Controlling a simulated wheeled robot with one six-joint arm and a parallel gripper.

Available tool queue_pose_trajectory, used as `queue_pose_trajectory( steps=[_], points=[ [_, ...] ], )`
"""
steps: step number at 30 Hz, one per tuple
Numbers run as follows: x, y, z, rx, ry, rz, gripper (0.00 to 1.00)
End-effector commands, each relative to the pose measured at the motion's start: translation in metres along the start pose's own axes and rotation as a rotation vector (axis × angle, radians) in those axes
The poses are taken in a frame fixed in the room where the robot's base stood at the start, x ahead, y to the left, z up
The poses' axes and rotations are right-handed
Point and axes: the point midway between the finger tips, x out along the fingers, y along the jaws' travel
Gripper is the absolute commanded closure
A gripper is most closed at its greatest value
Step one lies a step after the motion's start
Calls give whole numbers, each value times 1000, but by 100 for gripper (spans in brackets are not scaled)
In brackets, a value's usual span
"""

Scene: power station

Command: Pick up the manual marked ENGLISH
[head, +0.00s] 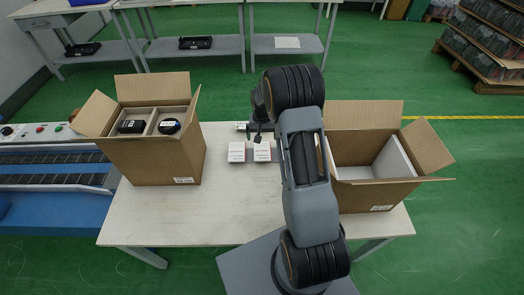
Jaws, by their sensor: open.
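Two small white stacks, seemingly manuals, lie side by side near the middle of the white table: a left stack (237,153) and a right stack (262,153). Their faint reddish print is too small to read, so I cannot tell which is marked ENGLISH. My gripper (258,138) is open, just behind the right stack, pointing down. It appears empty. I cannot tell its exact height above the table. My own arm covers the table to the right of the stacks.
An open carton (155,162) with black items in compartments stands left on the table (235,205). Another open carton (375,195) with a white inner panel stands right, partly behind my arm. A conveyor (55,178) runs at far left. The table's front middle is clear.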

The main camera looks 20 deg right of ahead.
Motion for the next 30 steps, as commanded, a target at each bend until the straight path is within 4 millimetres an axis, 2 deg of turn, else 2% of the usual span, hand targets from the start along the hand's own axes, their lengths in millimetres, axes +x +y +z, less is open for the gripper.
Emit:
queue_pose_trajectory(
  steps=[3,11,21,30],
  points=[
    [19,0,1,-1,-2,0,0],
    [34,-1,1,-3,0,0,0],
    [75,1,2,-3,-1,0,0],
    [84,1,2,-3,0,0,0]
  ],
)
